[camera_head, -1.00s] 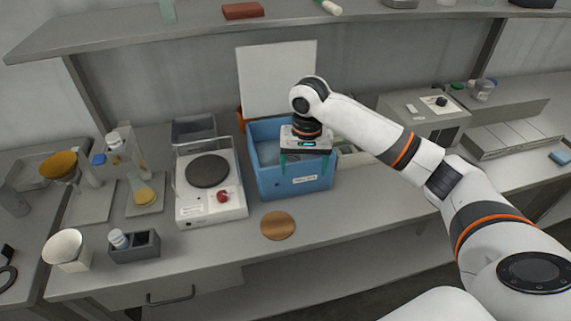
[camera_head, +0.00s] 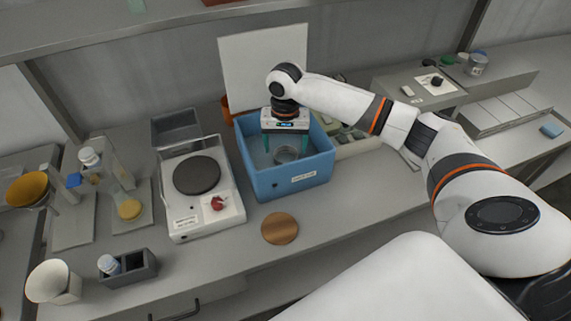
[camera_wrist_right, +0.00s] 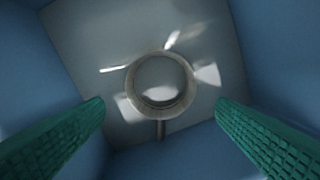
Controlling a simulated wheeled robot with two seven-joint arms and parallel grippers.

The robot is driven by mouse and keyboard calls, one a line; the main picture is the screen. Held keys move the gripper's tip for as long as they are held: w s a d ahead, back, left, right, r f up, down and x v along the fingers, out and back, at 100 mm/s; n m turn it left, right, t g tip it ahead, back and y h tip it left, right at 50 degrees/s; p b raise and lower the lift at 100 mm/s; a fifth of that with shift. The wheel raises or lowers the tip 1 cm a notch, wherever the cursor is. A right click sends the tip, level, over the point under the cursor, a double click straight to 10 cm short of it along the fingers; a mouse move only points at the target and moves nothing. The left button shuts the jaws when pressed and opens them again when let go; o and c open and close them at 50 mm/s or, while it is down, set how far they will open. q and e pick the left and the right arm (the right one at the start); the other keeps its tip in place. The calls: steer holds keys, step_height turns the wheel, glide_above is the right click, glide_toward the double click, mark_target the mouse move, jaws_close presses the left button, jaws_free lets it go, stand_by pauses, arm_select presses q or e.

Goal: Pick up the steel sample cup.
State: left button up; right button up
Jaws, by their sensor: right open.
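The steel sample cup (camera_head: 287,155) shows as a round grey vessel inside the blue tank (camera_head: 292,182). In the right wrist view the cup (camera_wrist_right: 160,82) is a round metal ring near the middle, with a short handle-like bar pointing down. Pale streaks lie around it. My right gripper (camera_head: 284,147) points down into the tank above the cup. Its green fingers (camera_wrist_right: 160,112) are wide apart, one on each side in the wrist view, with nothing between them at their tips. The gap in height to the cup is hard to judge. My left gripper is out of view.
A hot plate (camera_head: 198,177) stands left of the tank. A white board (camera_head: 264,68) stands behind it, and a pale bin (camera_head: 357,147) is to its right. A round copper-brown disc (camera_head: 279,228) lies in front. The tank walls closely surround the fingers.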

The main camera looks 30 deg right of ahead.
mark_target(286, 158)
step_height(286, 158, down, 4)
steer(key=shift+s+f+p, duration=0.1)
steer(key=shift+f+p, duration=0.05)
steer(key=shift+p, duration=0.6)
steer(key=shift+f, duration=0.55)
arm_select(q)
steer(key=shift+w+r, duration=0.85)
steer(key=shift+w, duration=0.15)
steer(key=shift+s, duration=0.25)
arm_select(e)
steer(key=c, duration=1.1)
